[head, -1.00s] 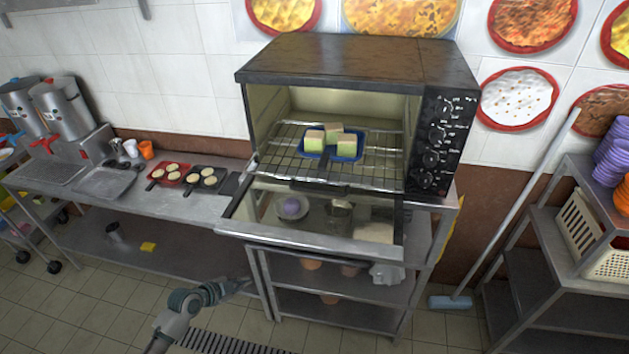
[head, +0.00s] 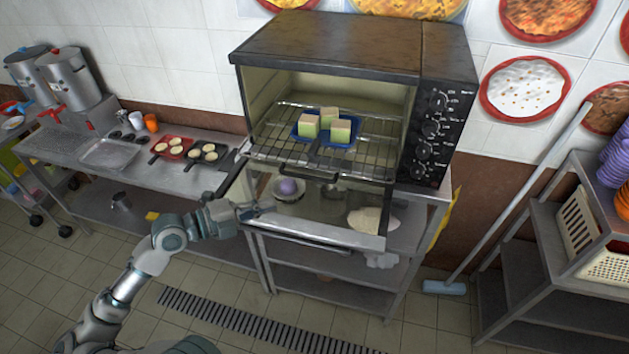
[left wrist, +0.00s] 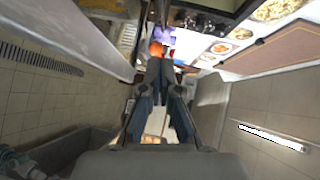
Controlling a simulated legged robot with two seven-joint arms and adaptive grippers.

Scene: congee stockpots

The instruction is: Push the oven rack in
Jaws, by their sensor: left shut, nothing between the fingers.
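The oven (head: 345,60) stands open in the head view, its glass door (head: 315,210) folded down. The wire oven rack (head: 275,140) sticks out a little past the oven's front, its front edge over the door. A blue tray (head: 335,138) with three green-sided blocks (head: 341,131) sits on the rack. My left gripper (head: 258,208) is at the left part of the lowered door, below the rack and apart from it. It is shut and empty; its fingers (left wrist: 158,75) show together in the left wrist view. My right gripper is not in view.
A steel counter (head: 75,170) on the left holds metal dispensers (head: 75,75) and pans of round food (head: 208,152). A shelf (head: 550,225) with a white basket (head: 590,235) stands on the right. A broom (head: 445,287) leans between. The floor in front is clear.

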